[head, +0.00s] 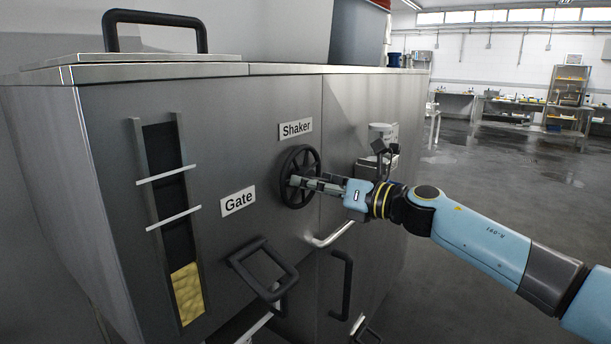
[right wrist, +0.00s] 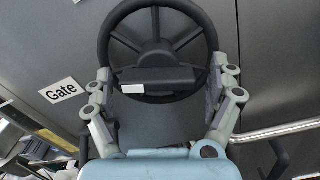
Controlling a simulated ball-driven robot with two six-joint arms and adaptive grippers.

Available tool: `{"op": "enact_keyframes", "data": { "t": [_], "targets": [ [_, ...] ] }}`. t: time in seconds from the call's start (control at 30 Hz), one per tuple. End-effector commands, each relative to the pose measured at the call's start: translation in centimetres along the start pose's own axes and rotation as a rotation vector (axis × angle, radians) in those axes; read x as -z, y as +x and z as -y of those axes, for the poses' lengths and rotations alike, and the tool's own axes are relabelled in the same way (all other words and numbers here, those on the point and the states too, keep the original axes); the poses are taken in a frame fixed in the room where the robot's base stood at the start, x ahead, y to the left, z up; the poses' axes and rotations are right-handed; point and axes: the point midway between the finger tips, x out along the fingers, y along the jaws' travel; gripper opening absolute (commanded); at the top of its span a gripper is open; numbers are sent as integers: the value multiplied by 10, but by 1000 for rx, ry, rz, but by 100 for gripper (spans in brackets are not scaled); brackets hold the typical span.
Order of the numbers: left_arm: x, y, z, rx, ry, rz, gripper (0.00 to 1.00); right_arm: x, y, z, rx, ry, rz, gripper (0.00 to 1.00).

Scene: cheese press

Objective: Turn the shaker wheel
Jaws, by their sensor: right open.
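The shaker wheel (head: 285,176) is a black spoked wheel on the grey machine front, under the "Shaker" label (head: 296,129). My right gripper (head: 296,182) reaches it from the right, with its fingertips at the wheel face. In the right wrist view the wheel (right wrist: 155,52) fills the top middle, with a dark bar across its lower part and a small white patch on the bar. There my right gripper (right wrist: 162,72) is open, one finger at each side of the wheel's lower rim. Whether the fingers touch the rim I cannot tell. My left gripper is not in view.
The "Gate" label (head: 238,201) and a black gate handle (head: 262,268) are lower left of the wheel. A sight window with yellow contents (head: 187,291) is further left. A metal bar handle (head: 331,235) sticks out below my gripper. Open floor (head: 500,190) lies to the right.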

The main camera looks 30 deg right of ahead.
Motion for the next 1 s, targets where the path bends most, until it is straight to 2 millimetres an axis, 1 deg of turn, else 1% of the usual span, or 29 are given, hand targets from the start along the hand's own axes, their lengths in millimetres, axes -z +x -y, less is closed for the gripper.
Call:
{"op": "enact_keyframes", "data": {
  "t": [0.17,0.2,0.37,0.6,0.63,0.8,1.0],
  "targets": [
    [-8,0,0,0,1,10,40,1,0,0,0,0,-1,90],
    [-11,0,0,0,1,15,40,1,0,0,0,0,-1,89],
    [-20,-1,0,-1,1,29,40,1,0,0,0,0,-1,68],
    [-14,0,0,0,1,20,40,1,0,0,1,0,0,37],
    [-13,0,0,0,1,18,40,1,0,0,1,0,0,35],
    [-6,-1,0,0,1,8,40,0,0,0,1,4,0,35],
    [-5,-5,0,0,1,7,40,0,0,0,1,46,0,35]
  ]
}}
